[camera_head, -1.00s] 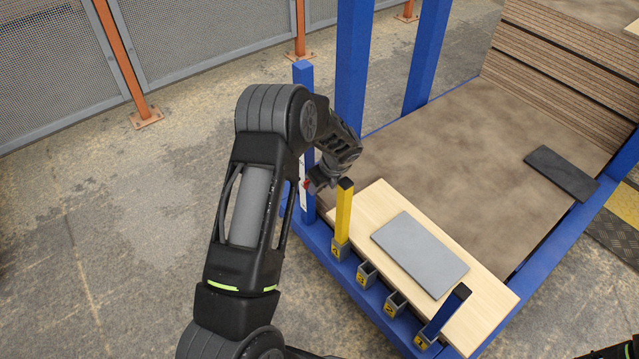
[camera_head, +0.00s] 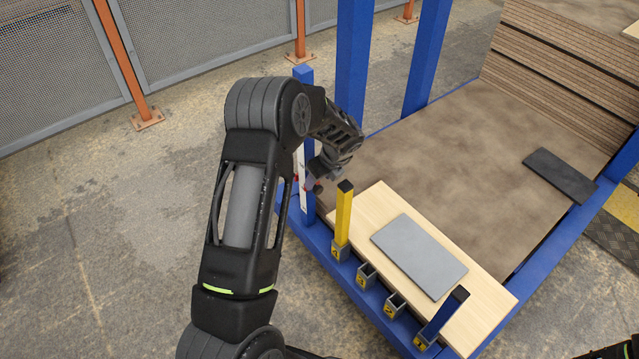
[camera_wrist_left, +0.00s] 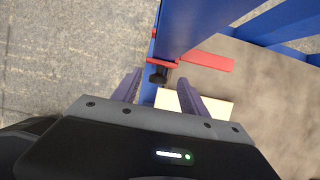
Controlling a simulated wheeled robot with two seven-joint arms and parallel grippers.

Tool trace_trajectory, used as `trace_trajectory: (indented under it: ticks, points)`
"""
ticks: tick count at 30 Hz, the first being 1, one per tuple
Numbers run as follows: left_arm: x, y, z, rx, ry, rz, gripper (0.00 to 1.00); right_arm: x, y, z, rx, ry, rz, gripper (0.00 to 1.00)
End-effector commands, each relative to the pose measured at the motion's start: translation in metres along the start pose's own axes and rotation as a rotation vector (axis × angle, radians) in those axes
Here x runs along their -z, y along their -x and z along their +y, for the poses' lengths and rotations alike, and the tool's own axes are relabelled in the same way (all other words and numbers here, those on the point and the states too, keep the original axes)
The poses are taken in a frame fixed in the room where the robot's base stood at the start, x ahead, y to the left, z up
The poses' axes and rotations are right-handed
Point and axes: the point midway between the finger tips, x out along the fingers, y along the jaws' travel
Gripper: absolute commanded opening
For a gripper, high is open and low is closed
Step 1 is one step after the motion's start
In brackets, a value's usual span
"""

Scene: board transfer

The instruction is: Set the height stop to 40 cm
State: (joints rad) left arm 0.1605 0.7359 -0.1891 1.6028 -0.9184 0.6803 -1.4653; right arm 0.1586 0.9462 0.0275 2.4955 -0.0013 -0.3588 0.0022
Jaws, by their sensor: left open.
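A yellow post (camera_head: 344,215) stands in a socket close to the gripper. A pale board (camera_head: 375,205) carries a grey plate (camera_head: 418,254). Open floor (camera_head: 130,240) is at left.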

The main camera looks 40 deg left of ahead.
Motion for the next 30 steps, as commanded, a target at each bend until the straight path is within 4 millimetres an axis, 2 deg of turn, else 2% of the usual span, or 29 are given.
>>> trace_trajectory:
  ticks: [1, 6, 13, 23, 26, 30]
  points:
    - [-0.006, 0.013, -0.001, 0.003, 0.001, -0.001, 0.51, 0.000, 0.006, -0.002, 0.000, 0.001, 0.000, 0.64]
    - [-0.017, 0.041, -0.001, 0.002, 0.001, -0.001, 0.51, 0.000, 0.013, -0.005, 0.000, 0.002, 0.000, 0.64]
    - [-0.023, 0.055, 0.000, 0.001, -0.001, 0.000, 0.51, 0.000, 0.015, -0.006, 0.000, 0.002, 0.000, 0.64]
    - [-0.022, 0.052, 0.001, 0.003, -0.002, 0.003, 0.51, 0.000, 0.015, -0.006, 0.000, 0.002, 0.000, 0.64]
    - [-0.017, 0.042, 0.002, 0.023, -0.006, 0.019, 0.51, 0.001, 0.013, -0.005, 0.000, 0.001, 0.001, 0.64]
    - [-0.001, 0.009, 0.003, 0.107, -0.018, 0.075, 0.51, 0.002, 0.007, -0.002, -0.001, 0.000, 0.004, 0.64]
